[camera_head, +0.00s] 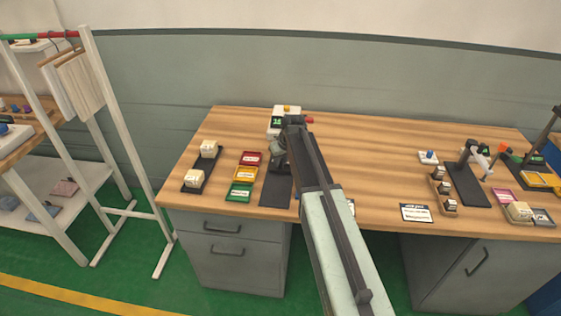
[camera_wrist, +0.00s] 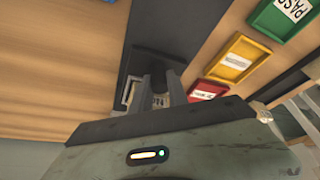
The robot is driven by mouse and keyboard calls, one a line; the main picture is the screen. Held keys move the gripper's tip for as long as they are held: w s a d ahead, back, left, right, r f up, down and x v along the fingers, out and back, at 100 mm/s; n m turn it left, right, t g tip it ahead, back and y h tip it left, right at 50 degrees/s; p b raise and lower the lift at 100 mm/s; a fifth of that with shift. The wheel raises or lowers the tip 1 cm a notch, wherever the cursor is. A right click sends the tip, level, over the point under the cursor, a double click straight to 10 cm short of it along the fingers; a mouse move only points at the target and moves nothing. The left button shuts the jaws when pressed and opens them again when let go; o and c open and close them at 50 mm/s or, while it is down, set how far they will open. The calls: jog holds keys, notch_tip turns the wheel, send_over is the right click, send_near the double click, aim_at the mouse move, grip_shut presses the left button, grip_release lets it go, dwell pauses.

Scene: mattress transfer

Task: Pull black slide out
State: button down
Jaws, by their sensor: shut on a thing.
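A white device (camera_head: 288,110) with a green display and a red knob stands at the back of the wooden table. A dark flat strip (camera_head: 276,190) runs from it toward the table's front edge. In the wrist view my gripper (camera_wrist: 160,88) is shut on the black slide (camera_wrist: 155,62), a dark piece over the dark strip (camera_wrist: 149,25). A white labelled part shows partly behind the fingers. In the head view my arm covers part of the device, and the grip itself is hard to make out there.
Red (camera_head: 251,158), yellow (camera_head: 245,173) and green (camera_head: 239,192) trays lie left of the strip. A white card (camera_head: 416,212) lies right of my arm. The back middle of the table is clear.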

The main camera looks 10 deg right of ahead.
dwell(0.4)
jog(key=s+a, duration=0.1)
jog(key=s, duration=0.3)
jog(key=s+a, duration=0.1)
jog(key=s, duration=0.3)
jog(key=s+a, duration=0.2)
jog(key=s, duration=0.3)
jog(key=shift+s+a, duration=0.1)
jog(key=c, duration=1.6)
grip_release()
jog(key=shift+o, duration=0.2)
jog(key=shift+s, duration=0.1)
jog(key=shift+r, duration=0.1)
jog(key=p+v, duration=0.7)
jog(key=shift+r, duration=0.25)
